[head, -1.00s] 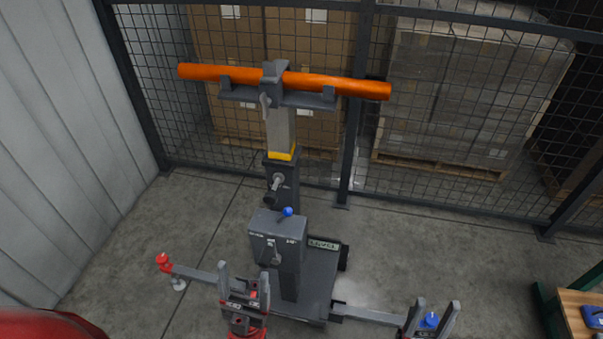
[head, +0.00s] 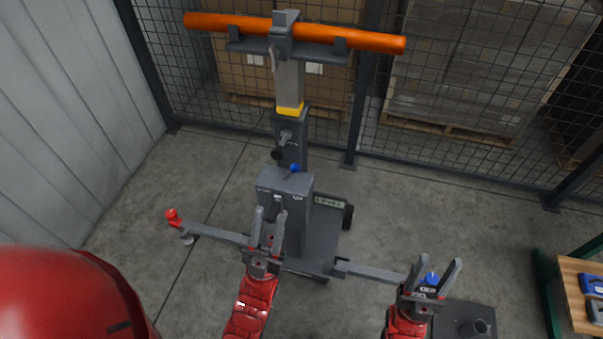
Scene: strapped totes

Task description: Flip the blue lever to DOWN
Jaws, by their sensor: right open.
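A lever with a blue ball knob (head: 294,168) sticks up from the top of a grey box (head: 285,186) on the stand's column, tilted to the right. My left gripper (head: 270,220) is in front of and below this box, fingers apart and nothing seen between them. It is apart from the blue knob. My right gripper (head: 434,264) is open at the end of the right outrigger. A second blue knob (head: 430,279) shows between its fingers; I cannot tell whether they touch it. Any DOWN marking is too small to read.
The wheeled stand carries an orange pipe (head: 355,37) on top. A red knob (head: 172,214) tops the left outrigger's end. A mesh fence (head: 450,60) with pallets of boxes stands behind, and a wooden-topped bench (head: 572,285) is at right. A corrugated wall (head: 60,110) is at left.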

